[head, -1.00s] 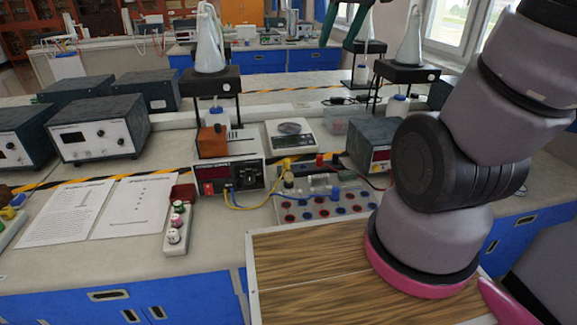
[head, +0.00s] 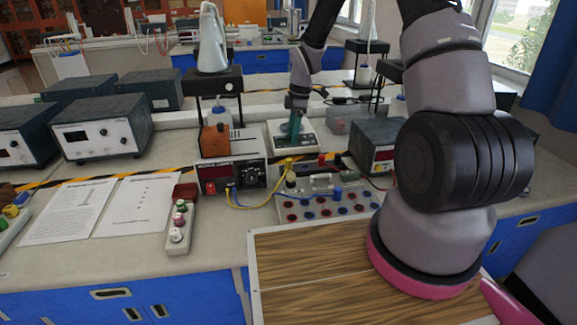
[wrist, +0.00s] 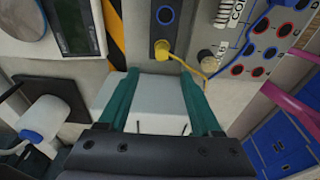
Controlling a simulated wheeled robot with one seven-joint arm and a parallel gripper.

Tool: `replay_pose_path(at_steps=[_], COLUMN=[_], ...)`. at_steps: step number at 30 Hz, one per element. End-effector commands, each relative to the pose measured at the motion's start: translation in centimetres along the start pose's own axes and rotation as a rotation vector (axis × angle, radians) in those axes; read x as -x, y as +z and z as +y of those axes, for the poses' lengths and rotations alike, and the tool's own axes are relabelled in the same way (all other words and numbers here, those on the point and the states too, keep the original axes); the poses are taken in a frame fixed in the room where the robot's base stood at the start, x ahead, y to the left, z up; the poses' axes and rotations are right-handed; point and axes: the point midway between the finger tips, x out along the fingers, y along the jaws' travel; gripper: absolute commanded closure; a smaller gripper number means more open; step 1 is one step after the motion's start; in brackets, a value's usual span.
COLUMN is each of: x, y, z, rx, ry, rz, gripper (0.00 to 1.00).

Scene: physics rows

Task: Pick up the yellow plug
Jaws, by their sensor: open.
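The plug is apart from both fingers.
The power supply (head: 231,174) stands left of the plug, and a socket board (head: 325,202) with red and blue sockets lies in front.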

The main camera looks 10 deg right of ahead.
Motion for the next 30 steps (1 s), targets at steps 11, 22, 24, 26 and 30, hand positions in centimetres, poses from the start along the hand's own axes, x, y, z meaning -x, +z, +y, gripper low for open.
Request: replay_pose_path(at_steps=[11,22,24,26,30], x=[-5.2,-9.7,-10.3,-10.5,-10.6], y=[0.0,0.0,0.0,0.0,0.0], z=[-0.1,-0.4,-0.4,-0.4,-0.3], rx=[0.004,0.002,0.001,0.002,0.002], ry=[-0.003,-0.004,-0.004,-0.002,-0.001], rz=[0.000,0.000,0.000,-0.001,0.000], gripper=[0.34,0.34,0.34,0.34,0.34])
